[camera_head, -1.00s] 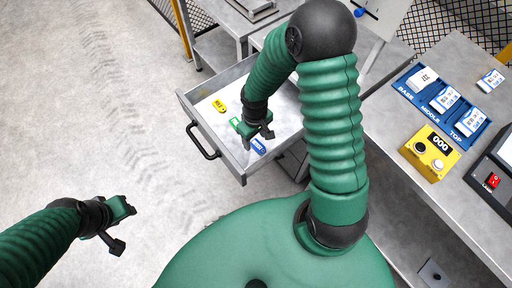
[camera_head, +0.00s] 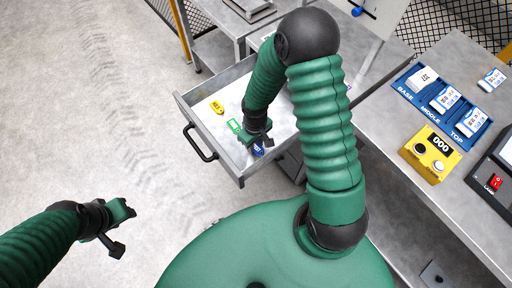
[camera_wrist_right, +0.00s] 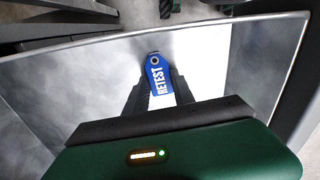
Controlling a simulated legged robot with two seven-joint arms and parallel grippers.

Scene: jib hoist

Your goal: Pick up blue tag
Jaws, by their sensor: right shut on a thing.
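The blue tag (camera_wrist_right: 158,78), with white lettering "RETEST" and a dark hole at one end, sits between the fingers of my right gripper (camera_wrist_right: 158,92) in the right wrist view. In the head view the blue tag (camera_head: 258,150) is partly hidden by my right gripper (camera_head: 258,143), which is shut on it low in the open drawer. I cannot tell whether the tag still touches the drawer floor. My left gripper (camera_head: 118,228) hangs over the floor at the lower left, away from the drawer; its jaw opening is unclear.
The drawer (camera_head: 180,104) has raised metal walls and a black handle (camera_head: 200,146). A yellow tag (camera_head: 217,107) and a green tag (camera_head: 234,126) lie in it. At right, a bench holds a blue tray (camera_head: 458,127), a yellow button box (camera_head: 431,154) and a lamp switch (camera_head: 494,181).

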